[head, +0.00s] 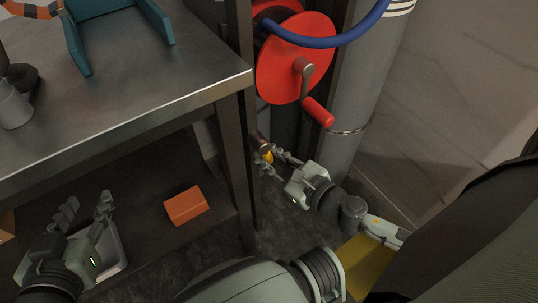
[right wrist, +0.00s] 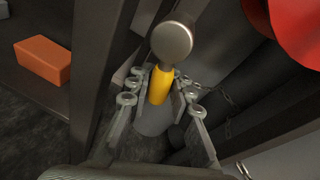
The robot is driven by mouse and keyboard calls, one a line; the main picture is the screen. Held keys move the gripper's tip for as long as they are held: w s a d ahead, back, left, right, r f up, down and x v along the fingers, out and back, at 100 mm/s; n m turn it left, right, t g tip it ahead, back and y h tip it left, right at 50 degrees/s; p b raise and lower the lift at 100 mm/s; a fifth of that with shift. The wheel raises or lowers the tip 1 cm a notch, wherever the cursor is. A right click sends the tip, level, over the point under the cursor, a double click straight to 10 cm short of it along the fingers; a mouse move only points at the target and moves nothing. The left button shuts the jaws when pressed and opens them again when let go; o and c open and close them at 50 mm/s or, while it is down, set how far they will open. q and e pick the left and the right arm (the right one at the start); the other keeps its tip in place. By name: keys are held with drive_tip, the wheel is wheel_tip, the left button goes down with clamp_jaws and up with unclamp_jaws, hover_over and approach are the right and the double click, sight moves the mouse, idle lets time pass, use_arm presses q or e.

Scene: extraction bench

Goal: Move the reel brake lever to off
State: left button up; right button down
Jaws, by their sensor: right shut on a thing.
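The brake lever (head: 267,157) shows as a small yellow piece below the red reel (head: 290,70), beside the bench leg. In the right wrist view the yellow lever (right wrist: 161,88) has a round grey end (right wrist: 172,41) facing the camera. My right gripper (head: 271,162) is at the lever, and in the right wrist view its fingers (right wrist: 160,84) lie on both sides of the yellow part, shut on it. The fingers hide part of the lever in the head view. My left gripper (head: 84,208) is empty with its fingers apart, at the lower left by the bench's lower shelf.
The steel bench (head: 130,75) and its leg (head: 237,165) stand close left of the lever. A grey column (head: 365,90) stands at right. The reel's red crank handle (head: 318,111) and blue hose (head: 335,37) are above. An orange block (head: 186,205) lies on the lower shelf.

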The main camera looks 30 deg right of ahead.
idle(0.3)
drive_tip(key=c, duration=1.3)
unclamp_jaws()
drive_tip(key=shift+s, duration=0.1)
drive_tip(key=v, duration=1.1)
drive_tip(key=shift+s, duration=0.4)
